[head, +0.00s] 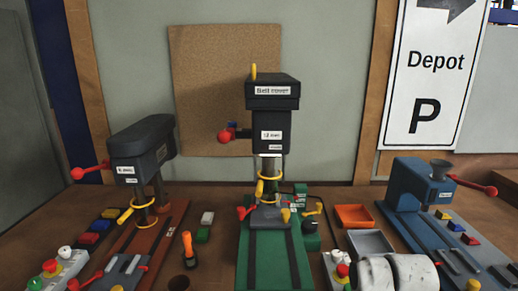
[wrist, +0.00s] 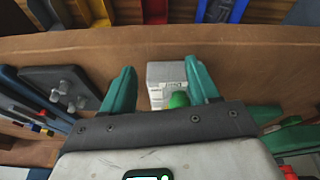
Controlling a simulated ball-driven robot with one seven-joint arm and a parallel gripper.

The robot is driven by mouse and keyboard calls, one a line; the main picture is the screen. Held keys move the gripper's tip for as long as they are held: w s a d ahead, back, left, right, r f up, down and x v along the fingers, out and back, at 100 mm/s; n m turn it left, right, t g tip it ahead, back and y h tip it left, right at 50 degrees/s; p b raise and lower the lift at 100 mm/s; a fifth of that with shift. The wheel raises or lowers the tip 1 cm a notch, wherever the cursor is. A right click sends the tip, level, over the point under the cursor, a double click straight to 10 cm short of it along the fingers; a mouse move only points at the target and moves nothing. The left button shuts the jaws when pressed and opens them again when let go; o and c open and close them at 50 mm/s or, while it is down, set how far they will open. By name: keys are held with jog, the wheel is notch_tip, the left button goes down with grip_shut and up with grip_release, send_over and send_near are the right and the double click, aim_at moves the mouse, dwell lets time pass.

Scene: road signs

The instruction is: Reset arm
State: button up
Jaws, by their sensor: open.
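My gripper (wrist: 160,84) shows in the wrist view with its two green fingers spread apart. Between the fingers, in the picture, is a pale grey-white box-like thing (wrist: 164,74) with a rounded green part (wrist: 179,100) in front of it. I cannot tell how far these are from the fingers or whether they touch. In the head view the gripper does not show; a pale rounded piece at the bottom right looks like part of my arm.
A wooden bench (head: 340,205) carries a dark drill press (head: 145,150), a taller black-headed machine (head: 272,92) on a green base (head: 262,258), and a blue machine (head: 424,185). A Depot sign (head: 432,75) stands behind.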

jog(key=s+d+f+m+g, duration=0.1)
jog(key=s+f, duration=0.3)
jog(key=s, duration=0.4)
jog(key=s+d+f, duration=0.2)
jog(key=s+f, duration=0.2)
jog(key=s, duration=0.4)
jog(key=s+a+f, duration=0.1)
jog(key=s, duration=0.8)
jog(key=s+f+m+g, duration=0.1)
jog(key=s, duration=0.8)
jog(key=shift+s+a+f, duration=0.2)
jog(key=shift+a+f, duration=0.2)
